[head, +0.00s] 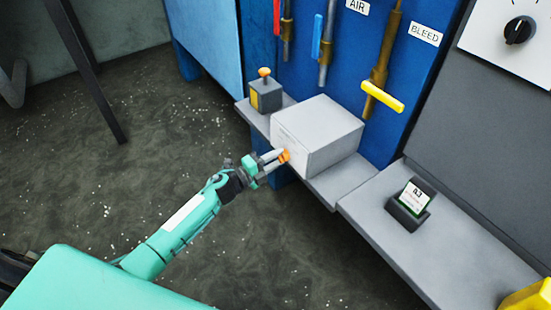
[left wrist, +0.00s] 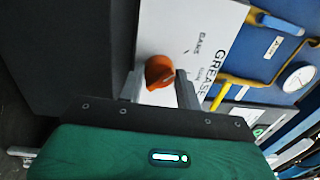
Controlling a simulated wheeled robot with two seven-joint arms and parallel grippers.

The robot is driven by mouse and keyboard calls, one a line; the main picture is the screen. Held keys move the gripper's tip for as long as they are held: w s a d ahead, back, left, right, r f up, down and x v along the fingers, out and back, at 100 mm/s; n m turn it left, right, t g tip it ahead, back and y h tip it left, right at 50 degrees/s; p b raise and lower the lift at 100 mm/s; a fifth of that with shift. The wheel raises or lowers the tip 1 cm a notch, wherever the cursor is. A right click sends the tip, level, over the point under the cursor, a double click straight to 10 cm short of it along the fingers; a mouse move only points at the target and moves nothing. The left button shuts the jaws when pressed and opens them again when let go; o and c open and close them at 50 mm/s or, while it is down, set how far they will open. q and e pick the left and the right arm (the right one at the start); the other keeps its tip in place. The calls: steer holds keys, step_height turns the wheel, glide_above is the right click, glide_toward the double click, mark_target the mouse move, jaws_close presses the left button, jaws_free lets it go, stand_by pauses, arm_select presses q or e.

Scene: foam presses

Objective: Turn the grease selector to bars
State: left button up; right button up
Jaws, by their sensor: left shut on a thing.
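The grease selector is an orange knob (head: 285,156) on the near left face of a pale grey box (head: 320,138). My left gripper (head: 276,160) reaches it from the lower left and is shut on it. In the left wrist view the orange knob (left wrist: 159,71) sits between the two grey fingers of the gripper (left wrist: 160,82). Beside it a white plate (left wrist: 205,40) carries the words GREASE and BARS and a smaller word I cannot read surely. A small dark tick stands near BARS. The fingers partly hide the knob, so which mark it points to is unclear. My right gripper is not in view.
The box stands on a grey ledge (head: 340,182) before a blue panel (head: 345,80). A small dark box with an orange-topped lever (head: 264,88) is left of it. Red, blue and yellow (head: 383,97) handles hang above. A small display (head: 411,200) sits on the right ledge.

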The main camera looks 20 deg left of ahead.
arm_select(q)
steer(key=shift+a, duration=0.1)
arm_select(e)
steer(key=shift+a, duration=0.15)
arm_select(q)
steer(key=o, duration=1)
steer(key=b+v, duration=0.3)
steer(key=v, duration=1)
steer(key=shift+s+a, duration=0.2)
steer(key=shift+s, duration=0.15)
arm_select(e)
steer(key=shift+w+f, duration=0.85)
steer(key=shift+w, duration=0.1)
arm_select(q)
steer(key=shift+f, duration=0.15)
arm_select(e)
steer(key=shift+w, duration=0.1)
